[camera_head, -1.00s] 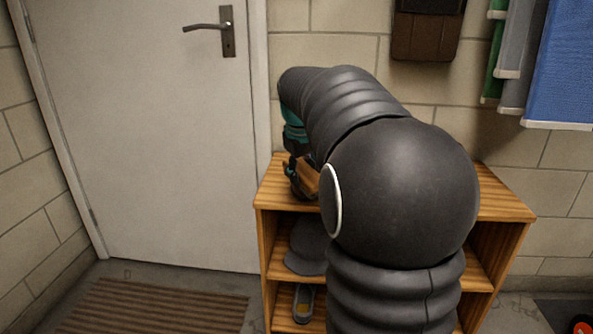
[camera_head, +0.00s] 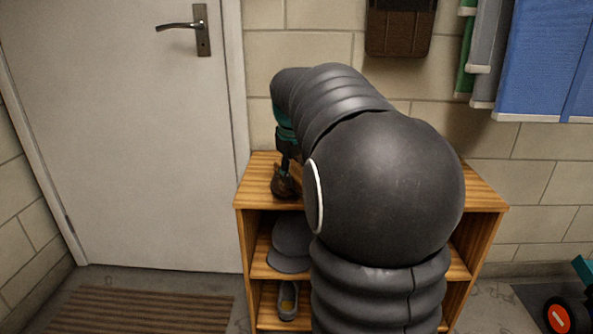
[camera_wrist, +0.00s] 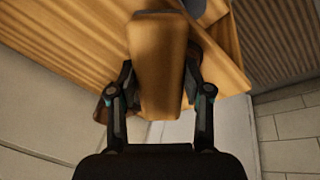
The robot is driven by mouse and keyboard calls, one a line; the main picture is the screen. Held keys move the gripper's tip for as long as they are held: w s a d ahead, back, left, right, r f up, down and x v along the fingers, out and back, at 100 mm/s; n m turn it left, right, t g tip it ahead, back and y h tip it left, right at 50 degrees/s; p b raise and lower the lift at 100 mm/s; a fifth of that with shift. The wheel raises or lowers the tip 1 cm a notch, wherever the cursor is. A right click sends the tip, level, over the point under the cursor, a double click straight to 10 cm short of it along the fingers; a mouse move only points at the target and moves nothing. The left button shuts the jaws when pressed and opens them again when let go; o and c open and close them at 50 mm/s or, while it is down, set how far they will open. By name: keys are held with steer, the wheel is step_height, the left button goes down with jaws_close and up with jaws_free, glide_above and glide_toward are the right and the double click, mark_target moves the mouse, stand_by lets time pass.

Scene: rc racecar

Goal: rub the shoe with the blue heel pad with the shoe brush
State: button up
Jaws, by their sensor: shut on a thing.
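My gripper (camera_wrist: 160,78) is shut on a brown wooden block, the shoe brush (camera_wrist: 158,62), held between its two fingers in the wrist view. The brush's bristles are not visible. In the head view my gripper (camera_head: 287,158) is over the left part of the shelf top, mostly hidden by my arm. A dark brown thing, probably a shoe (camera_head: 283,186), shows just below it on the shelf top. A dark brown edge (camera_wrist: 102,108) also shows beside the left finger in the wrist view. I cannot tell whether brush and shoe touch. No blue heel pad is visible.
The wooden shelf unit (camera_head: 254,197) stands against the brick wall. A grey cap (camera_head: 290,245) and a grey shoe with a yellow inside (camera_head: 287,300) sit on its lower levels. Towels (camera_head: 540,70) hang right. A striped mat (camera_head: 140,310) lies left.

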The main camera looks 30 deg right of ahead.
steer(key=shift+w+a+f, duration=0.1)
steer(key=shift+w+a, duration=0.35)
steer(key=shift+a, duration=0.1)
steer(key=shift+w+a+f+p, duration=0.2)
steer(key=shift+w+a+p, duration=0.2)
steer(key=shift+a, duration=0.2)
jaws_close()
steer(key=shift+w+a+p, duration=0.6)
steer(key=shift+w+a, duration=0.45)
steer(key=shift+a, duration=0.25)
steer(key=shift+d+r, duration=0.1)
steer(key=shift+r, duration=0.05)
steer(key=shift+p+v, duration=0.6)
steer(key=shift+v, duration=0.2)
steer(key=shift+p+v, duration=1.5)
steer(key=shift+v, duration=0.8)
steer(key=shift+d, duration=0.15)
steer(key=shift+p+v, duration=1)
steer(key=shift+v, duration=0.5)
